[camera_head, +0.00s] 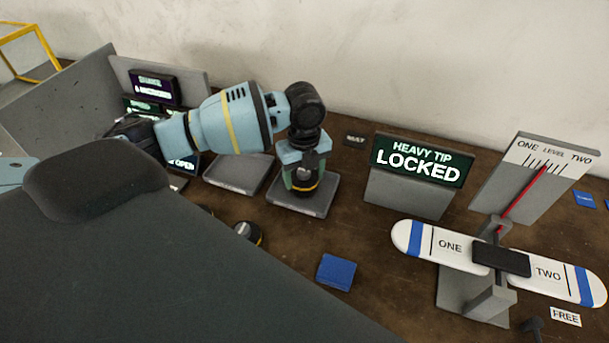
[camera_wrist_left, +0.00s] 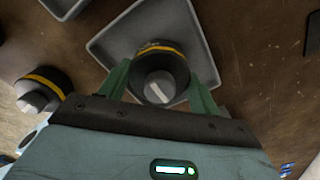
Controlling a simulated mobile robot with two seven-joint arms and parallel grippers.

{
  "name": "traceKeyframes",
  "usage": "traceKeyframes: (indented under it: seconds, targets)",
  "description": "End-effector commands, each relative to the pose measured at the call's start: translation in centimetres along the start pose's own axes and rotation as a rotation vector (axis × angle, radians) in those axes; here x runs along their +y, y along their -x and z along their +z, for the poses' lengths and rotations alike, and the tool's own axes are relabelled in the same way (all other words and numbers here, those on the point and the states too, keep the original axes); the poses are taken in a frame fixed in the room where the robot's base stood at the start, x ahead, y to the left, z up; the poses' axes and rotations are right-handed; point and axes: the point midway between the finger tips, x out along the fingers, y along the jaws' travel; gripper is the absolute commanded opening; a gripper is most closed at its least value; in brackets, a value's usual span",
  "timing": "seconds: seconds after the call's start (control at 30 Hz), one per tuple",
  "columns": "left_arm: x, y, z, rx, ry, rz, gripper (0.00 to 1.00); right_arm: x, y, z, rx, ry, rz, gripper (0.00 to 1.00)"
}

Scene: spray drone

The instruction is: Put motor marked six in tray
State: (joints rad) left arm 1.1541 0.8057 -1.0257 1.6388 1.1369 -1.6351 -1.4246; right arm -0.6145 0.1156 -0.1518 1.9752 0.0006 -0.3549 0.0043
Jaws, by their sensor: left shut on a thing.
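My left gripper (camera_head: 303,172) points down and is shut on a dark motor (camera_head: 304,182) with a yellow band. The motor is over or in a grey tray (camera_head: 322,201); I cannot tell whether it touches the tray floor. In the left wrist view the motor (camera_wrist_left: 160,72) sits between the green fingers, its pale shaft end showing, with the tray (camera_wrist_left: 108,42) behind it. No number on the motor can be read. Another yellow-banded motor (camera_head: 248,232) stands on the table; a similar one shows left of the gripper in the wrist view (camera_wrist_left: 40,92). My right gripper is out of view.
An empty-looking grey tray (camera_head: 236,172) lies left of the gripper. A "HEAVY TIP LOCKED" sign (camera_head: 418,160), a balance beam marked ONE and TWO (camera_head: 445,246) and a level gauge (camera_head: 535,185) stand right. A blue block (camera_head: 336,271) lies in front. Open tabletop surrounds the block.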

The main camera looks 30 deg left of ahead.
Motion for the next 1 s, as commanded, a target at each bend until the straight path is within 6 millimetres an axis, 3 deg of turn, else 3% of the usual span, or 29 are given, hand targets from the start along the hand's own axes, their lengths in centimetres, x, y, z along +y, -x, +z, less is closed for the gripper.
traceKeyframes:
  seconds: [0.5, 0.53, 0.6, 0.7, 1.0]
  targets:
    - [-0.1, -0.94, 0.03, -0.001, 0.0, -0.005, 0.22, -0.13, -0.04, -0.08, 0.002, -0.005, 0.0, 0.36]
    - [-0.05, -1.03, 0.01, -0.001, 0.0, -0.003, 0.65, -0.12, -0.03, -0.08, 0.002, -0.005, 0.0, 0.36]
    - [-0.04, -1.01, 0.01, -0.001, 0.0, -0.003, 0.75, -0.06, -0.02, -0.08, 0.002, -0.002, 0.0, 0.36]
    - [-0.04, -1.01, 0.01, -0.001, 0.0, -0.003, 0.85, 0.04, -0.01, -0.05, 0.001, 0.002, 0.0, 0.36]
    - [-0.05, -0.82, 0.04, -0.001, 0.0, -0.003, 0.85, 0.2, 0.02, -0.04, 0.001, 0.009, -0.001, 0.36]
